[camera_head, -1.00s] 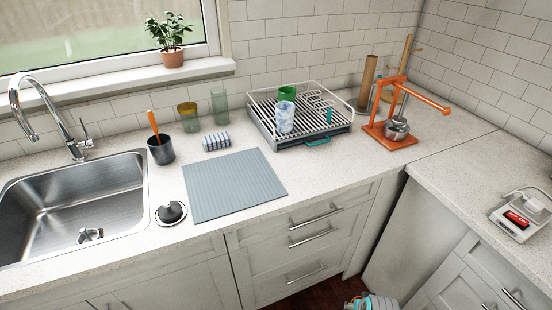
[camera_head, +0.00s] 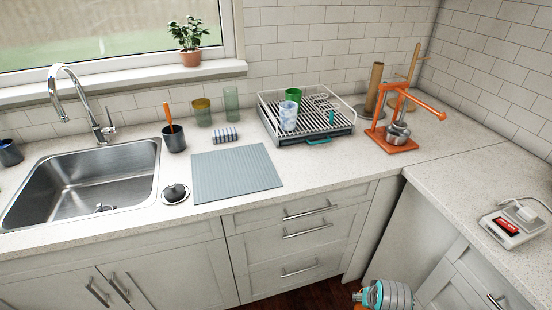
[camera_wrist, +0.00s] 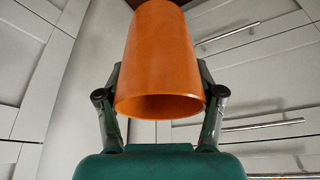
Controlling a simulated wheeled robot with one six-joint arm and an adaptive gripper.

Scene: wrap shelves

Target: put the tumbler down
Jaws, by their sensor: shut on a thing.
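My gripper (camera_wrist: 160,92) is shut on an orange tumbler (camera_wrist: 158,55), with one finger on each side of it in the wrist view. In the head view the end of my arm (camera_head: 385,294) shows at the bottom edge, low in front of the cabinets and off the counter. The held tumbler is mostly out of frame there.
A drying rack (camera_head: 342,133) holds a green cup (camera_head: 293,95) and a blue-white cup (camera_head: 288,116). A grey mat (camera_head: 237,172) lies bare on the counter. Two glasses (camera_head: 202,112) (camera_head: 231,104) stand near the wall. An orange press (camera_head: 392,140) stands right of the rack. Counter is clear right of the mat.

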